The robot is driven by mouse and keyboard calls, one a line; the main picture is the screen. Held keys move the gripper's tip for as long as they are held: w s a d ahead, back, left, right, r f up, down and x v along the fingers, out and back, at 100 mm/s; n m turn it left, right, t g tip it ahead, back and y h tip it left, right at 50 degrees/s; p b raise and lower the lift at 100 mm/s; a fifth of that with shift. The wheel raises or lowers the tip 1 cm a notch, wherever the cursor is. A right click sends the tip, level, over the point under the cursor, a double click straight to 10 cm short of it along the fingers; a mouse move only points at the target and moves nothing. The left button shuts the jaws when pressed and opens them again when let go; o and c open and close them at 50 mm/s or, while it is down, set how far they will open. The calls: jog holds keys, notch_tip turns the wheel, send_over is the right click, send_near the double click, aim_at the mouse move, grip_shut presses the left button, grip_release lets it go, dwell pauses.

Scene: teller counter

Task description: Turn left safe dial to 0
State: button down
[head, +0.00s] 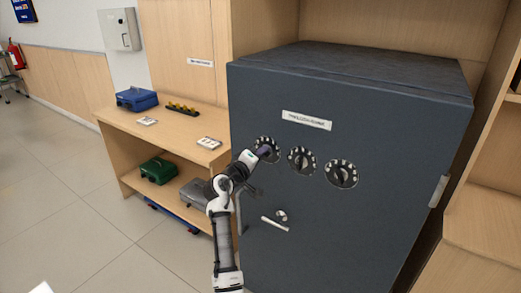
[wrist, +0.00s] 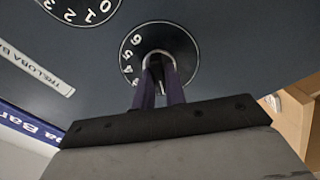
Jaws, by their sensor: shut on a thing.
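The left safe dial (head: 268,142) is a round black disc with white numerals, leftmost of three in a row on the dark safe door. My gripper (head: 263,151) is at this dial and covers part of it in the head view. In the wrist view, the dial (wrist: 187,45) faces me, and my gripper (wrist: 160,66) has its two purple fingers shut on the dial's central knob (wrist: 158,56). Numerals that look like 3, 4, 5 and 6 show along one side of its rim. The dial's set number cannot be read, as the fingers hide part of its face.
The middle dial (head: 302,160) and right dial (head: 341,173) are close by on the right. A handle (head: 275,223) and small round lock (head: 281,215) lie below. A wooden shelf unit (head: 175,130) with boxes stands left of the safe (head: 380,230).

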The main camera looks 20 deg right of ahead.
jog(key=n+p, duration=0.3)
jog(key=n, duration=0.2)
jog(key=shift+f, duration=0.1)
dwell(0.5)
jog(key=c, duration=1.4)
grip_release()
jog(key=shift+c, duration=0.2)
jog(key=b+v, duration=0.3)
jog(key=v, duration=1)
jog(key=shift+s+a+b, duration=0.25)
jog(key=shift+a+b, duration=0.05)
jog(key=shift+b, duration=0.05)
